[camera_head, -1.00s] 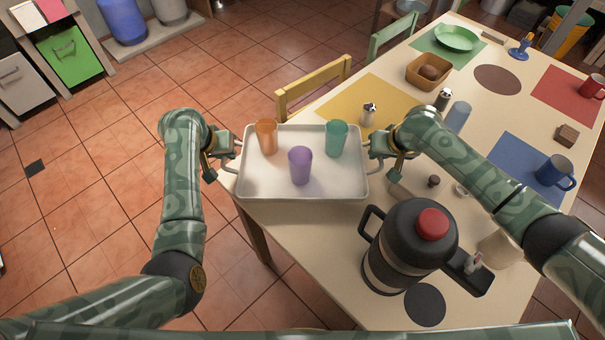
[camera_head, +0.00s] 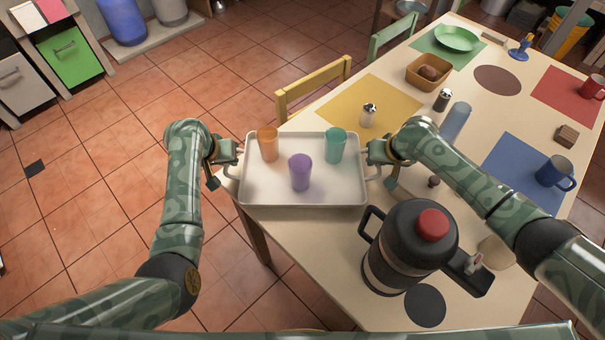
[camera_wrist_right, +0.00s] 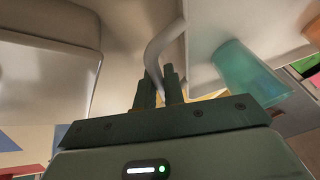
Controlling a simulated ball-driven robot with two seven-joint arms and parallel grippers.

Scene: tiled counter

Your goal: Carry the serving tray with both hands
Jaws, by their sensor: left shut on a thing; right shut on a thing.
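The white serving tray (camera_head: 270,190) is at the near-left corner of the table in the head view. It bears an orange cup (camera_head: 268,144), a purple cup (camera_head: 300,173) and a teal cup (camera_head: 335,146), all upright. My left gripper (camera_head: 232,158) is shut on the handle at the tray's left side. My right gripper (camera_head: 372,155) is shut on the handle at the tray's right side. In the right wrist view, the curved handle (camera_wrist_right: 160,48) passes between the right gripper's fingers (camera_wrist_right: 160,86), with the teal cup (camera_wrist_right: 250,75) beyond. I cannot tell whether the tray touches the table.
A black jug with a red lid (camera_head: 408,250) stands close to the tray's near right. Salt and pepper shakers (camera_head: 368,115) (camera_head: 442,100), a clear blue glass (camera_head: 455,122) and a blue mug (camera_head: 556,171) are on the table (camera_head: 300,290). A yellow chair (camera_head: 313,86) stands behind the tray.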

